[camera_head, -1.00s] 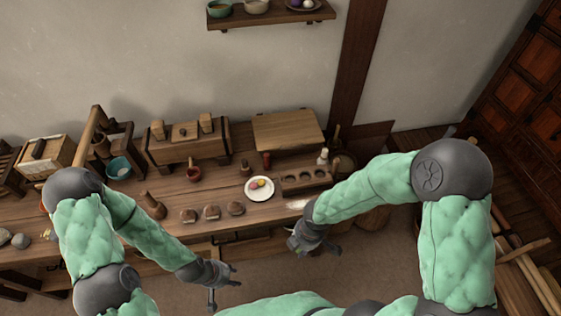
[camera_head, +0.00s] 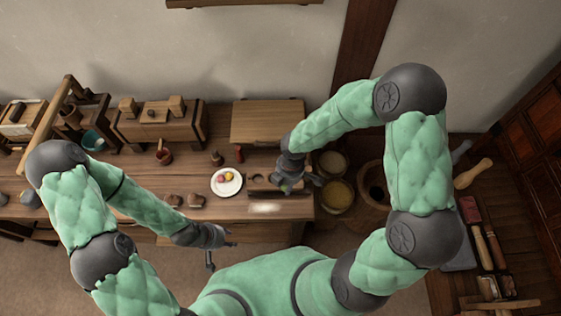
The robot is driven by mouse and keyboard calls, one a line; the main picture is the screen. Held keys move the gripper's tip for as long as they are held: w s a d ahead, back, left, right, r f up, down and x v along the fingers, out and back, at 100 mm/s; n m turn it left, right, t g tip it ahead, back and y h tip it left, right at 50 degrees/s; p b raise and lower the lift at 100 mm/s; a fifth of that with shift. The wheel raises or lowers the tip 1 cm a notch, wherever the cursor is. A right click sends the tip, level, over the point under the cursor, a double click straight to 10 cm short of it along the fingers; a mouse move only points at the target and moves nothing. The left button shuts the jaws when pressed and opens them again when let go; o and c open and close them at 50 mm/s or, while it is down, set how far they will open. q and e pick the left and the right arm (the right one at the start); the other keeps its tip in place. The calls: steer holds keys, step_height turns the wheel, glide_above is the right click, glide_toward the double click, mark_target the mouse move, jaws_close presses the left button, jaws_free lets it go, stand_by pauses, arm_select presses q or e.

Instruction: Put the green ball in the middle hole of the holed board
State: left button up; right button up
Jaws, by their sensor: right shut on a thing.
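The holed board (camera_head: 262,191) lies near the front of the wooden bench, right of the white plate. My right gripper (camera_head: 285,187) is over the board's right part and hides it, so I cannot make out the holes. The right gripper is shut on the green ball (camera_head: 280,186), of which only a small greenish bit shows between the fingers. I cannot tell whether the ball touches the board. My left gripper (camera_head: 221,254) is in front of the bench edge, its fingers spread and empty.
A red-capped small bottle (camera_head: 239,154) and a dark pestle-like piece (camera_head: 217,158) stand behind. A wooden slab box (camera_head: 267,124) is at the back. Tubs (camera_head: 338,196) stand right of the bench.

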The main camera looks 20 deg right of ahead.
steer(key=w+a+n, duration=0.1)
steer(key=w, duration=0.6)
steer(key=shift+w+a+f+g, duration=0.2)
steer(key=shift+w+a+g, duration=0.1)
steer(key=shift+a, duration=0.1)
steer(key=shift+f+b, duration=1.7)
steer(key=shift+f, duration=0.55)
steer(key=o, duration=0.9)
steer(key=shift+r, duration=0.15)
